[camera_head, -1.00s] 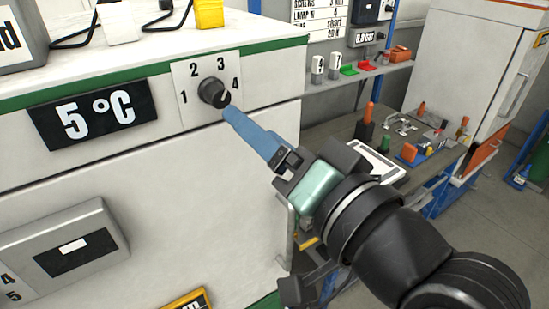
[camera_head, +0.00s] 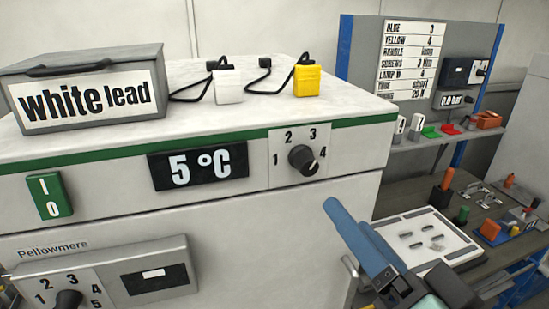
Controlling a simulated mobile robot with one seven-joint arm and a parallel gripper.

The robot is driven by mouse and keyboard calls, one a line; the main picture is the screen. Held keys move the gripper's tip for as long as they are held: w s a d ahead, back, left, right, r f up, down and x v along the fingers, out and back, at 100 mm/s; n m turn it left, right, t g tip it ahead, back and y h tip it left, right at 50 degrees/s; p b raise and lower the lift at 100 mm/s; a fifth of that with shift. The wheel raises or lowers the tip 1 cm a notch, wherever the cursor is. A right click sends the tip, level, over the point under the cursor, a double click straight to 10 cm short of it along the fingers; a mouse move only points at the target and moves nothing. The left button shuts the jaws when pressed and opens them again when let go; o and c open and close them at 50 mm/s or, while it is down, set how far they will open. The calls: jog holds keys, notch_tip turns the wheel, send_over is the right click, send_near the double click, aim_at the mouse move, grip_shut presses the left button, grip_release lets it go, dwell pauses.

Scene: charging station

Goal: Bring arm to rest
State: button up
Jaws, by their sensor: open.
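My gripper (camera_head: 352,236) is at the lower right of the head view, with its blue fingers pointing up and left. It is open, and no object shows between its fingers. It is apart from the black rotary knob (camera_head: 302,159) on the white cabinet's front. The knob sits on a plate marked 1 to 4, and its pale mark points toward 4. The rest of my arm is mostly out of the picture.
The white cabinet (camera_head: 330,205) carries a 5 °C display (camera_head: 198,165), a green switch (camera_head: 49,195) and a lower control panel (camera_head: 150,272). A "white lead" box (camera_head: 85,92) and plugs stand on top. A workbench with a white tray (camera_head: 395,222) lies behind my gripper.

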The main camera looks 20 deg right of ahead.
jog(key=w+a+r+n+t+h+b, duration=0.1)
jog(key=w+a+r+n+t+b, duration=0.35)
jog(key=a+r, duration=0.35)
jog(key=s+a+r+n+t+b, duration=0.3)
jog(key=a+r+n+t, duration=0.1)
jog(key=a+r, duration=0.4)
jog(key=shift+s+a+r+t, duration=0.3)
jog(key=shift+r+t, duration=0.15)
jog(key=shift+r, duration=0.35)
jog(key=shift+d, duration=0.1)
